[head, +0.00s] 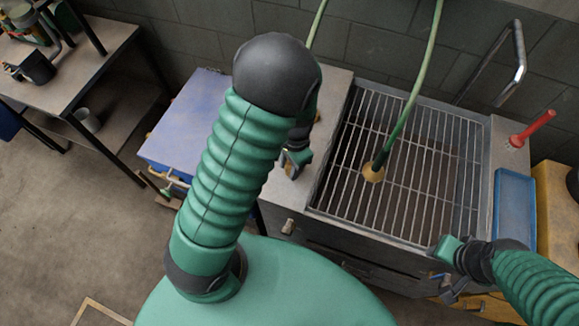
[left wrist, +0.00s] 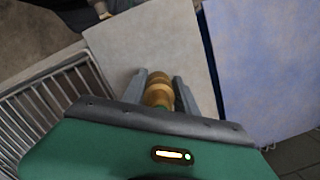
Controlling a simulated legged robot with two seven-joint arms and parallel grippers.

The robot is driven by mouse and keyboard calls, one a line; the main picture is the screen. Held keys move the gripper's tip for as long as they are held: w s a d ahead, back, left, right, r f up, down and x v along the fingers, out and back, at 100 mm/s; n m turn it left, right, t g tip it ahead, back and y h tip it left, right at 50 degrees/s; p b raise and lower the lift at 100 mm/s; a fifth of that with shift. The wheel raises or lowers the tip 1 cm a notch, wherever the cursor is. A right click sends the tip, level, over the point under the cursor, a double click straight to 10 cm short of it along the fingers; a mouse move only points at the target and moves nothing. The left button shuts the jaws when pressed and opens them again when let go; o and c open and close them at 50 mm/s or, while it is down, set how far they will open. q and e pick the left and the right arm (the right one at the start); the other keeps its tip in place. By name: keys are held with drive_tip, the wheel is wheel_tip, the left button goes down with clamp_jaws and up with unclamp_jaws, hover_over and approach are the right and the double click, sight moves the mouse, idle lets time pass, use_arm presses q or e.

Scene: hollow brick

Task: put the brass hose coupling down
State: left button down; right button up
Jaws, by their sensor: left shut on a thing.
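The brass hose coupling (left wrist: 158,92) is a ribbed, gold-coloured piece, seen in the left wrist view between the two grey fingers of my left gripper (left wrist: 160,88). The fingers are shut on it, over the plain grey counter (left wrist: 130,45). I cannot tell whether it touches the counter. In the head view my left gripper (head: 293,162) is partly hidden behind my own green arm, and the coupling does not show clearly there. My right gripper (head: 447,281) is at the lower right, by the sink unit's front edge; its finger opening is unclear.
Right of the counter strip lies a metal grate (head: 420,150); a green hose (head: 408,95) ends there in a brass-coloured fitting (head: 373,172). A blue-topped box (head: 190,115) adjoins the counter's left. A blue tray (head: 515,205) and red-handled tool (head: 532,128) are at right.

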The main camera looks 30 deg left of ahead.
use_arm(q)
drive_tip(key=c, duration=1.2)
unclamp_jaws()
drive_tip(key=shift+c, duration=0.2)
drive_tip(key=o, duration=0.3)
drive_tip(key=shift+a, duration=0.2)
